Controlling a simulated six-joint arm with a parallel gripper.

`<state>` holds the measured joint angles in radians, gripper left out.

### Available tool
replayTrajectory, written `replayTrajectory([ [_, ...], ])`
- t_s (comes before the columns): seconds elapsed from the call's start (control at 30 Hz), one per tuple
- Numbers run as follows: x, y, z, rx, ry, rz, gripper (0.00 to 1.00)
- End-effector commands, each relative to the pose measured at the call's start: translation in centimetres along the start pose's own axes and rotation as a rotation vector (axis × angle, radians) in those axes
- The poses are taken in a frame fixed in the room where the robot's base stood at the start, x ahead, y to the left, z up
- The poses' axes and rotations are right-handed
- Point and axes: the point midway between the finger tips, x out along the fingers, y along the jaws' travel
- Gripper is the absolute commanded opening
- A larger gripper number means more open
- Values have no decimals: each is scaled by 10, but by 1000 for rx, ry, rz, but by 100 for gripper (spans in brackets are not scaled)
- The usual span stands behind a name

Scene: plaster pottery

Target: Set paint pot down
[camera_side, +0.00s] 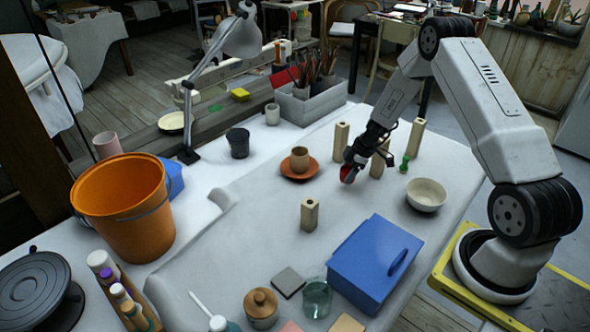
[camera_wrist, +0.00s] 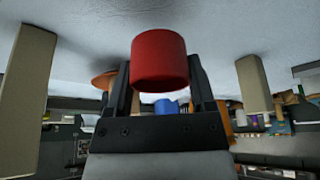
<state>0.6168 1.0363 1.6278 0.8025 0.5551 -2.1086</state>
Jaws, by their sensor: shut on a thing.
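The paint pot is a small red cylinder, seen large at the centre of the wrist view (camera_wrist: 159,62). My gripper (camera_side: 351,168) is shut on it, with a dark finger on each side. In the side view the red paint pot (camera_side: 347,174) shows at the fingertips, low over the pale table (camera_side: 260,225). I cannot tell whether its base touches the table. Part of the pot is hidden by the fingers.
Pale upright blocks stand close around my gripper, at its left (camera_side: 341,141) and right (camera_side: 413,139); another is partly behind it (camera_side: 378,162). A white bowl (camera_side: 426,195) and a terracotta saucer (camera_side: 286,171) flank it. A blue box (camera_side: 375,262) is nearer, with bare table between.

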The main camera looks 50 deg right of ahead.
Motion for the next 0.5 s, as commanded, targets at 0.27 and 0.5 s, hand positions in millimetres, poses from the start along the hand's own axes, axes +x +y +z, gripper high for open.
replayTrajectory([
  [0.27,24,3,9,1,-1,-2,11],
  [0.5,32,3,12,0,-1,0,11],
])
